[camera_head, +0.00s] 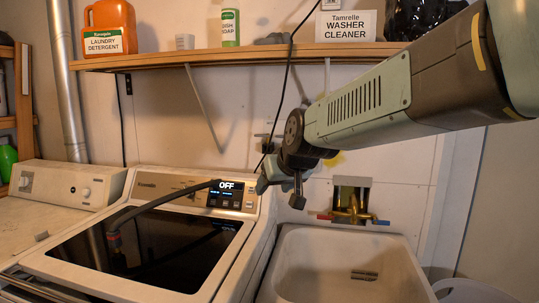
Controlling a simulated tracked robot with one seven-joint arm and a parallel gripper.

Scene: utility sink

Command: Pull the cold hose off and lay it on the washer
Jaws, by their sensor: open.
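A black hose (160,202) lies across the dark glass lid of the washer (75,262). One end, with a faintly reddish fitting, is at the lid's left part; the other runs up to the control panel near the display reading OFF. I cannot tell whether it is the cold hose. A brass valve (352,211) with a red handle at left and a blue handle at right sits in a wall box above the sink. No hose shows clearly on it. My gripper (281,189) is open, in front of the panel's right end, left of the valve. Nothing shows between its fingers.
A white sink (345,262) stands right of the washer. A wooden shelf (220,57) holds detergent, soap and a washer cleaner sign. A thin black cord (286,75) hangs past the shelf behind my gripper. A second appliance (60,190) stands at left.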

